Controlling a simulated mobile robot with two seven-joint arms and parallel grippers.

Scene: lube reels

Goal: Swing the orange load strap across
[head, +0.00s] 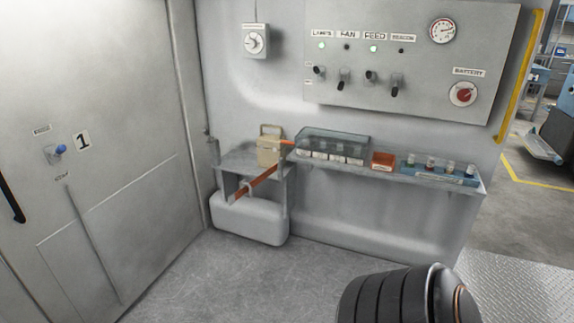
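The orange load strap (262,180) is a flat orange-brown band at the left end of the wall shelf. It runs diagonally, from low left near the grey rounded tank (250,221) up to the right. Its upper part passes a tan can (269,146), and a brighter orange end shows at the shelf corner. I cannot tell how either end is fastened. Neither of my grippers is in view, so I see nothing holding or touching the strap.
A wall shelf (440,180) carries a clear-lidded box (333,143), a red-brown box (382,161) and a blue rack (440,171) of small bottles. A switch panel (420,50) hangs above. A grey door (90,230) stands left. The floor (240,285) before the shelf is clear.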

